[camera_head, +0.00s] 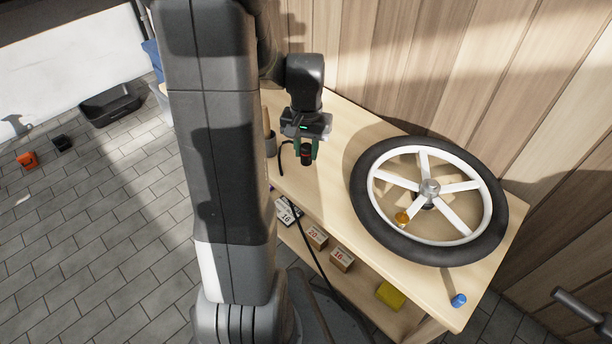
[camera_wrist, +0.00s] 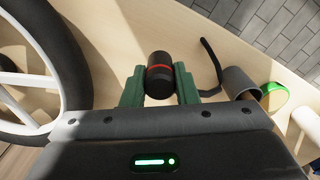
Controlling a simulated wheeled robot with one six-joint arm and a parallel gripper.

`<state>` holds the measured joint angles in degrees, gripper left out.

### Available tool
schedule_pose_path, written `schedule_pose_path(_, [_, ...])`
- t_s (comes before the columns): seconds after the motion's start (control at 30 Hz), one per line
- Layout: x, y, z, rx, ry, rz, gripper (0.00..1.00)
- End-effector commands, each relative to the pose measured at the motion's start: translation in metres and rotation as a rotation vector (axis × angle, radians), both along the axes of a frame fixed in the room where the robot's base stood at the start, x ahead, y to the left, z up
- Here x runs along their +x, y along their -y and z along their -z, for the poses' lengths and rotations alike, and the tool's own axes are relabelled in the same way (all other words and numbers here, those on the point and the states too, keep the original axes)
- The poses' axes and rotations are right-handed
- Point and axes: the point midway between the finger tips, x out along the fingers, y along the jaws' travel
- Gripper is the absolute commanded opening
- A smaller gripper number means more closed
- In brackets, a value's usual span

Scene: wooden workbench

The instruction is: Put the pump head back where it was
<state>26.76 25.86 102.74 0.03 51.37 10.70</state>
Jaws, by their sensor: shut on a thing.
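The pump head (camera_wrist: 159,75) is a short black cylinder with a red ring. It sits between the two green fingers of my gripper (camera_wrist: 160,88), which is shut on it. In the head view my gripper (camera_head: 306,150) points down over the wooden workbench, left of the wheel, with the dark pump head (camera_head: 306,155) between its fingertips. A black hose (camera_head: 294,212) curves on the bench beside the gripper and hangs over the front edge. Part of a black hose or strap (camera_wrist: 211,60) also shows in the wrist view.
A spoked wheel with a black tyre (camera_head: 363,196) covers the bench's right part, with an orange item (camera_head: 402,218) at its spokes. A grey cup (camera_head: 270,146) stands left of my gripper. A blue cap (camera_head: 458,300) lies near the right corner. Small boxes (camera_head: 341,259) are on the lower shelf.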

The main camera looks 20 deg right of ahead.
Motion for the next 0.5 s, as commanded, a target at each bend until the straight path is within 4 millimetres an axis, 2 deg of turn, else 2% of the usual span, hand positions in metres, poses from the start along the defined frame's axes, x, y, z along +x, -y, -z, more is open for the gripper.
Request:
schedule_pose_path(0.03, [0.000,0.000,0.014,0.001,-0.003,-0.001,0.00])
schedule_pose_path(0.1, [0.000,0.000,0.024,0.001,-0.003,-0.001,0.00])
schedule_pose_path(0.33, [0.000,-0.001,0.042,0.001,-0.002,-0.002,0.00])
schedule_pose_path(0.5, [0.000,-0.001,0.067,0.001,-0.002,-0.002,0.00])
